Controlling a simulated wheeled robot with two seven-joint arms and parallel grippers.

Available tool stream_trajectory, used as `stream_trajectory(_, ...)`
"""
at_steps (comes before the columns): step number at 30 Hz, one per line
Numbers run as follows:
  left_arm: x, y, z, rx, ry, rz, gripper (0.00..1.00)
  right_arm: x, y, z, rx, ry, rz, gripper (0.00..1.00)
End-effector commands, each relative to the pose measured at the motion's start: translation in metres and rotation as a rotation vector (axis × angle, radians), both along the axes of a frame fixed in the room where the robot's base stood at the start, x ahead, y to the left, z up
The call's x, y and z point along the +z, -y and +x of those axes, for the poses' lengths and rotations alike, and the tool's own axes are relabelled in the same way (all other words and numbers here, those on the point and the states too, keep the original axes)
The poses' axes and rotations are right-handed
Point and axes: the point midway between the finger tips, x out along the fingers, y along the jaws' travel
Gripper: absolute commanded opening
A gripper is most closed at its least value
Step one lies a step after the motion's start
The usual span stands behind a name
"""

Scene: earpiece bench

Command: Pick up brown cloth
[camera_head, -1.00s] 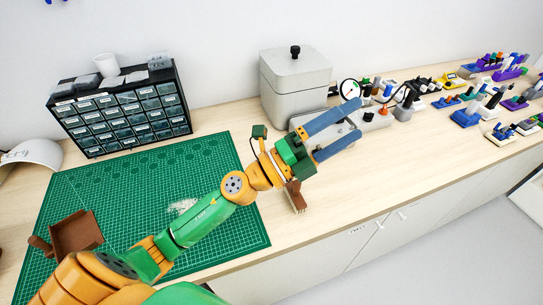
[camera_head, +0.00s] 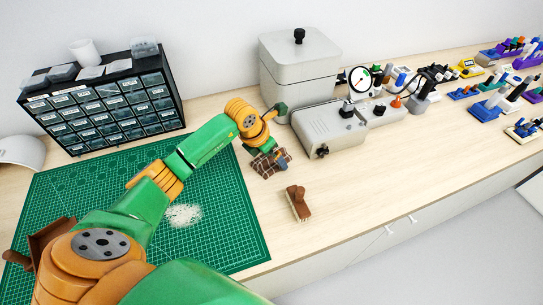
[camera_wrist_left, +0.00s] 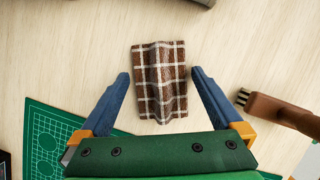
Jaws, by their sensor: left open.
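The brown cloth (camera_wrist_left: 160,80) has a white check pattern and lies on the wooden bench, with a raised fold along its middle. In the head view the cloth (camera_head: 264,165) lies just off the right edge of the green mat, partly hidden by my left gripper. My left gripper (camera_head: 280,160) points down over it. In the left wrist view my left gripper (camera_wrist_left: 160,76) is open, with one blue finger on each side of the cloth and gaps between fingers and cloth. My right gripper is not in view.
A brown brush (camera_head: 298,203) lies on the bench right of the cloth. The green cutting mat (camera_head: 235,225) holds a pile of white bits (camera_head: 183,214). A grey machine (camera_head: 328,128) and a lidded box (camera_head: 300,70) stand behind. The bench front right of the brush is clear.

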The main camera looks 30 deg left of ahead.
Motion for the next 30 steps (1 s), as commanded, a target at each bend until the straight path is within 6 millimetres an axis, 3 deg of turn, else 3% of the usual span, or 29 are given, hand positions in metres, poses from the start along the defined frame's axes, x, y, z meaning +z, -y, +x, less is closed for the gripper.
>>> stream_trajectory(18,-0.0048,0.0,0.0002,0.0,0.002,-0.001,1.0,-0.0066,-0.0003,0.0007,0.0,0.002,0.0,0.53)
stream_trajectory(20,-0.0039,0.0001,0.0002,0.0,0.002,-0.001,0.86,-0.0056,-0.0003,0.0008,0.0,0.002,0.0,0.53)
stream_trajectory(27,-0.0038,0.0002,0.0001,0.0,0.002,-0.002,0.22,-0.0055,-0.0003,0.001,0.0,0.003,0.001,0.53)
stream_trajectory(30,-0.0038,0.0003,0.0001,0.0,0.002,-0.002,0.22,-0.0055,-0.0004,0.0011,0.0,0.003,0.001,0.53)
